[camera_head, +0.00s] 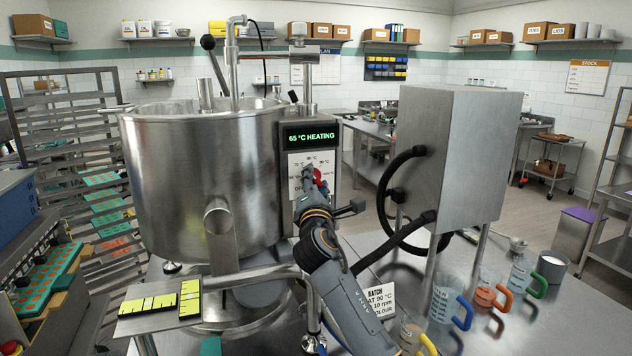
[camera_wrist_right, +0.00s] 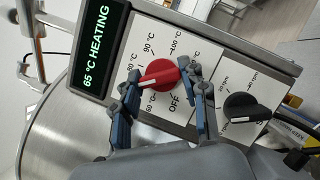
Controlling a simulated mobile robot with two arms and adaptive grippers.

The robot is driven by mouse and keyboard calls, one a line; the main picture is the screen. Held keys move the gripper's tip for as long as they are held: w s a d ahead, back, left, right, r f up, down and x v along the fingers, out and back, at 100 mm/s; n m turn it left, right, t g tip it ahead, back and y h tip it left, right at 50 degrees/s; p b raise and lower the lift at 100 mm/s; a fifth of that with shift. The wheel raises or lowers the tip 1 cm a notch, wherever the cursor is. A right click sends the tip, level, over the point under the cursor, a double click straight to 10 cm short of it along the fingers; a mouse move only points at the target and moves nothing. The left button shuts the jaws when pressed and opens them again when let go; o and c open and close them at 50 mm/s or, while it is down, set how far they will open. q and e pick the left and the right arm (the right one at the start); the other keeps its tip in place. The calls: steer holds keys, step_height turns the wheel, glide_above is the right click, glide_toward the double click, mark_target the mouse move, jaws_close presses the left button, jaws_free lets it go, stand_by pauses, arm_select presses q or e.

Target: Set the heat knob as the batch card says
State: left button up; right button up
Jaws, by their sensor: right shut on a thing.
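The red heat knob (camera_wrist_right: 160,74) sits on the white dial plate of the kettle's control box. My right gripper (camera_wrist_right: 163,82) is shut on it, with one finger on each side. The knob's white pointer mark faces lower left in the wrist view, between the 60 °C label and the label above it. The 90 °C label (camera_wrist_right: 151,46) is further up. The display (camera_head: 311,136) reads 65 °C HEATING. In the head view my right gripper (camera_head: 312,193) covers part of the knob (camera_head: 319,176).
A black speed knob (camera_wrist_right: 246,110) with rpm labels is beside the heat dial. The large steel kettle (camera_head: 190,180) stands left. A steel cabinet (camera_head: 455,150) with black hoses stands right. Jugs with coloured handles (camera_head: 443,303) stand on the bench near my arm.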

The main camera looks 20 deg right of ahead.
steer(key=m+g+p, duration=0.1)
steer(key=m, duration=0.3)
steer(key=shift+r+h, duration=0.2)
steer(key=shift+h, duration=0.2)
steer(key=m+g+p, duration=0.1)
steer(key=m+p, duration=0.1)
steer(key=m, duration=0.1)
steer(key=shift+r+m+g, duration=0.1)
steer(key=shift+m+g, duration=0.3)
steer(key=m+g+y+p, duration=0.1)
steer(key=m+p, duration=0.2)
steer(key=m, duration=0.1)
steer(key=shift+m+g+p, duration=0.3)
steer(key=shift+g, duration=0.1)
steer(key=shift+m+g+y+p, duration=0.4)
steer(key=shift+m+y+p, duration=0.4)
steer(key=shift+m+p, duration=0.35)
steer(key=shift+m, duration=0.25)
steer(key=o, duration=1.1)
steer(key=shift+o, duration=0.2)
